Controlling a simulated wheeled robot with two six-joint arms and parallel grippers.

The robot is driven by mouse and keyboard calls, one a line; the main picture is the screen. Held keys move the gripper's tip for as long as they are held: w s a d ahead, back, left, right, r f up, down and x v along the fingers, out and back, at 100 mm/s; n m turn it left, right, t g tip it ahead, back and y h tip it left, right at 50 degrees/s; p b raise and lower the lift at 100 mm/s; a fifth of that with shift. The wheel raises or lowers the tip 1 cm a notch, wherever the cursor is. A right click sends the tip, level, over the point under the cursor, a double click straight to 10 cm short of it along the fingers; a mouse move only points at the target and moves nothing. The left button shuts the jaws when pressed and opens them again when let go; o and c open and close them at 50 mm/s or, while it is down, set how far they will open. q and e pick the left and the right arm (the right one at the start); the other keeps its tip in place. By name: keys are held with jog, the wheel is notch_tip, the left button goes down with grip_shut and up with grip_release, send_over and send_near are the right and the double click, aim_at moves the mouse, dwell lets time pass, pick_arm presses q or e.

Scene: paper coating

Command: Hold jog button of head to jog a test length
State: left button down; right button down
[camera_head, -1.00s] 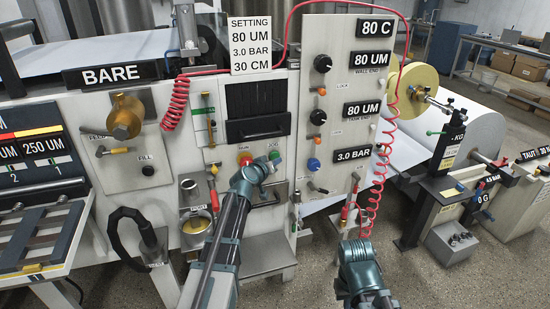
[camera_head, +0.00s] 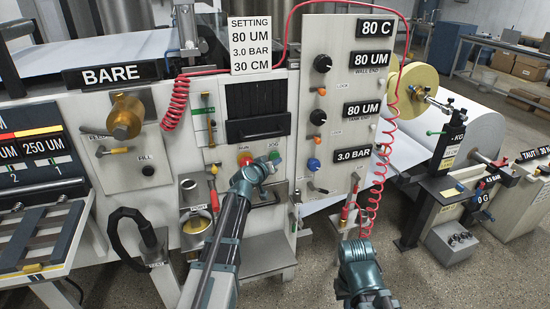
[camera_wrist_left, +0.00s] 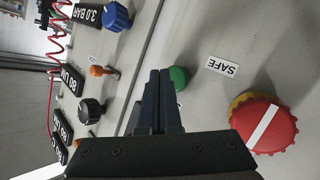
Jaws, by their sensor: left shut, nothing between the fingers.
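The green jog button (camera_head: 274,155) is on the front panel of the coating head, under the JOG label. It also shows in the left wrist view (camera_wrist_left: 179,77), partly hidden behind my fingers. My left gripper (camera_head: 271,164) is shut and empty, with its fingertips at the button. In the left wrist view its dark fingers (camera_wrist_left: 161,74) overlap the button's edge; I cannot tell whether they press it. My right arm's end (camera_head: 358,260) is low at the right, away from the panel, and its fingers cannot be made out.
A red knob (camera_head: 245,158) under the RUN label sits just left of the jog button; in the left wrist view it has a white bar (camera_wrist_left: 268,124). A SAFE label (camera_wrist_left: 222,66) is near. The gauge panel (camera_head: 333,169) and coiled red hose (camera_head: 371,205) stand to the right.

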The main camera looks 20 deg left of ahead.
pick_arm(q)
jog(key=shift+w+a, duration=0.1)
dwell(0.4)
jog(key=shift+w+a, duration=0.15)
jog(key=shift+w, duration=0.1)
jog(key=shift+w+a, duration=0.3)
jog(key=shift+w, duration=0.1)
dwell(0.8)
jog(key=shift+s, duration=0.1)
dwell(4.0)
jog(key=shift+s+d, duration=0.5)
jog(key=shift+s, duration=0.15)
jog(key=shift+s+d, duration=0.1)
jog(key=shift+s+d, duration=0.65)
jog(key=shift+s, duration=0.35)
jog(key=shift+s+d, duration=0.65)
jog(key=shift+s, duration=0.35)
